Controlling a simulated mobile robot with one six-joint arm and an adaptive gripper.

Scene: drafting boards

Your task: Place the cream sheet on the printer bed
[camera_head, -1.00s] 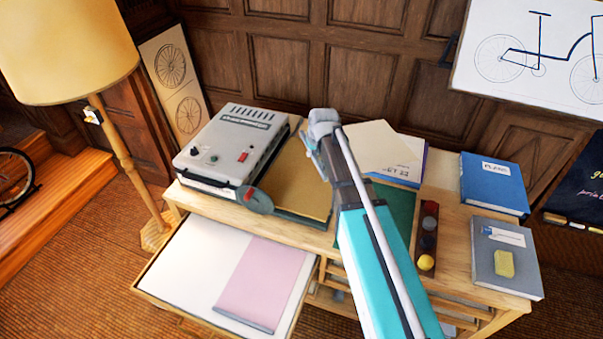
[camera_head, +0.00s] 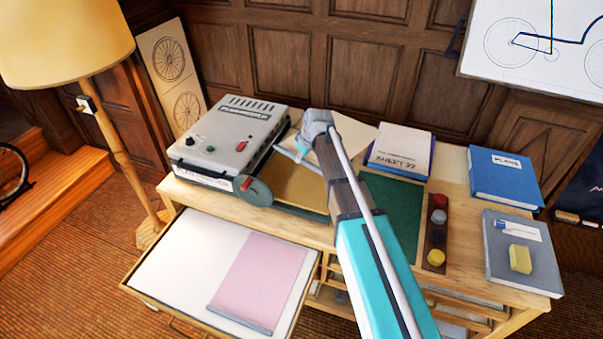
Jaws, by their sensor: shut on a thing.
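The cream sheet (camera_head: 355,133) shows behind my arm, to the right of the wrist, partly hidden by it. My gripper (camera_head: 299,150) is shut on the sheet; the grip itself is largely hidden by my wrist. The gripper is over the back of a golden-tan flat panel (camera_head: 292,186), which looks like the printer bed. This panel lies right of the grey printer (camera_head: 222,140) with knobs and a red switch. I cannot tell whether the sheet touches the panel.
A labelled stack (camera_head: 400,150), green mat (camera_head: 402,215), dark rack (camera_head: 437,233), blue binder (camera_head: 503,178) and grey folder (camera_head: 520,275) stand rightward. An open drawer (camera_head: 190,255) holds a pink sheet (camera_head: 262,275).

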